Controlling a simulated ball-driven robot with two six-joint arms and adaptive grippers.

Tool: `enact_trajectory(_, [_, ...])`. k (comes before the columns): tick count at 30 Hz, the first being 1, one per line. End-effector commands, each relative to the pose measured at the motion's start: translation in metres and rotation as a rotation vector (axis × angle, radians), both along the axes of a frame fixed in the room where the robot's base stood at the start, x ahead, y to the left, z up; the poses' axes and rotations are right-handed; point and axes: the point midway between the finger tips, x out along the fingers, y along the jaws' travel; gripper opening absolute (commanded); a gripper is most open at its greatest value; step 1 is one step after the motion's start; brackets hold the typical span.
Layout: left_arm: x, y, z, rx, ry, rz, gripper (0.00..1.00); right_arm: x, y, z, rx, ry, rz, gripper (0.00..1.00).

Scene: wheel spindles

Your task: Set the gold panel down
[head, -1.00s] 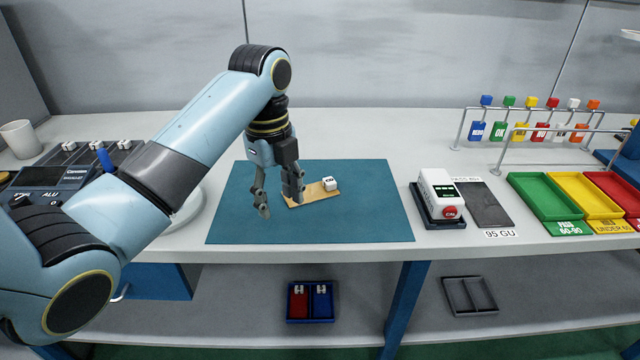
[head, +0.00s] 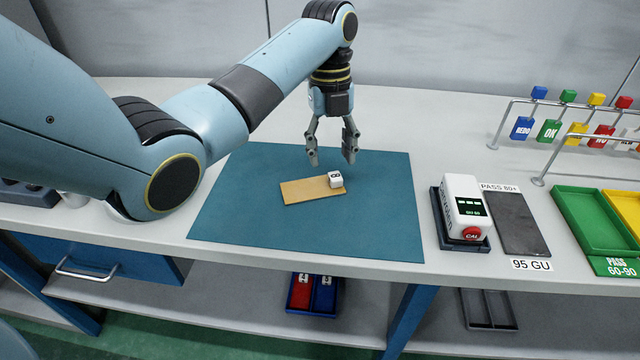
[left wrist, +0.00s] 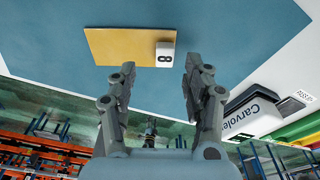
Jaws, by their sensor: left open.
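The gold panel (head: 305,191) lies flat on the blue-green mat (head: 240,225). A small white cube (head: 336,180) marked with a dark figure sits at the panel's right end; it reads 8 in the left wrist view (left wrist: 165,54). The gold panel also shows in the left wrist view (left wrist: 118,46). My left gripper (head: 331,162) is open and empty, above and behind the panel in the head view. Its two fingers show apart in the left wrist view (left wrist: 150,85), with nothing between them. My right gripper is not in view.
A white gauge (head: 463,205) with a red CAL button stands right of the mat, beside a dark plate (head: 520,222). A green tray (head: 592,215) and a rack of coloured tags (head: 549,131) are further right. The mat's front is clear.

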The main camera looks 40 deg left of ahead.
Motion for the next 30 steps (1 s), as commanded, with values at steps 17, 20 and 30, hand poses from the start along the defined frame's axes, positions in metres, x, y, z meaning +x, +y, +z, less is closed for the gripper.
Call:
enact_trajectory(17, [-0.001, -0.012, -0.048, 0.0, 0.0, 0.0, 0.5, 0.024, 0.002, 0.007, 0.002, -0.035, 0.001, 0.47])
enact_trajectory(20, [-0.001, -0.012, -0.048, 0.0, 0.0, 0.0, 0.4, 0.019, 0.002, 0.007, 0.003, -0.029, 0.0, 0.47])
enact_trajectory(30, [-0.001, -0.011, -0.048, 0.0, 0.0, 0.0, 0.0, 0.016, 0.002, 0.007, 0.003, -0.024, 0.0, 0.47])
